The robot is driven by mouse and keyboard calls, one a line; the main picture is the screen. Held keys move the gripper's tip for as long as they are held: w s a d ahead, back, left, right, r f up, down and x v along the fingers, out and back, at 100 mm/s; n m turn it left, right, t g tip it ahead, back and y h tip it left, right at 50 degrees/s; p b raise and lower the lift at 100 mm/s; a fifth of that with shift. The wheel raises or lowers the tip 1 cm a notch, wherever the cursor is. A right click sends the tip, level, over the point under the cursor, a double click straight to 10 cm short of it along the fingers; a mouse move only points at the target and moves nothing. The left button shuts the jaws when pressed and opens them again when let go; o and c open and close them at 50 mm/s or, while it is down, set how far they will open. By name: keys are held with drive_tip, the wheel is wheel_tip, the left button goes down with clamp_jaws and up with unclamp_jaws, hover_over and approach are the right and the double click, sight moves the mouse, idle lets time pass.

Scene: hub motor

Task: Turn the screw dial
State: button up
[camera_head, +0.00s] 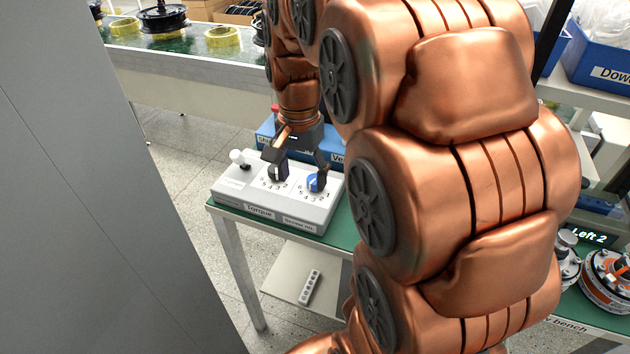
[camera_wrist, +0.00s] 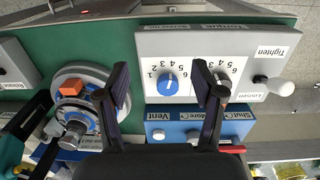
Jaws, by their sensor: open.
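The grey control box (camera_head: 268,204) stands on the green bench. Its blue screw dial (camera_head: 316,182) is at the right in the head view; in the wrist view (camera_wrist: 168,85) it shows a white mark, whose exact number I cannot read. My gripper (camera_head: 303,180) points down over the box, open and empty. In the wrist view the blue dial appears between my two spread fingers (camera_wrist: 161,66); whether they touch it or reach down around it I cannot tell. The black torque dial (camera_wrist: 223,88) is beside it, partly hidden by one finger.
A white-knobbed lever (camera_head: 238,158) stands at the box's far left in the head view. A blue box (camera_wrist: 178,131) with a Vent label lies beside the control box. A hub motor (camera_wrist: 76,92) stands close to the other finger in the wrist view.

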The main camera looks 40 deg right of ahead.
sight(315, 179)
drive_tip(key=w+d+m, duration=0.1)
drive_tip(key=d, duration=0.1)
drive_tip(key=w+d+m, duration=0.2)
drive_tip(key=w+d+m+b, duration=0.1)
drive_tip(key=w+d, duration=0.1)
drive_tip(key=d, duration=0.1)
drive_tip(key=shift+w+f+t, duration=0.1)
drive_tip(key=shift+f+t, duration=0.2)
drive_tip(key=shift+f, duration=0.05)
drive_tip(key=shift+f+p, duration=0.6)
drive_tip(key=shift+f, duration=3.25)
drive_tip(key=c, duration=1.2)
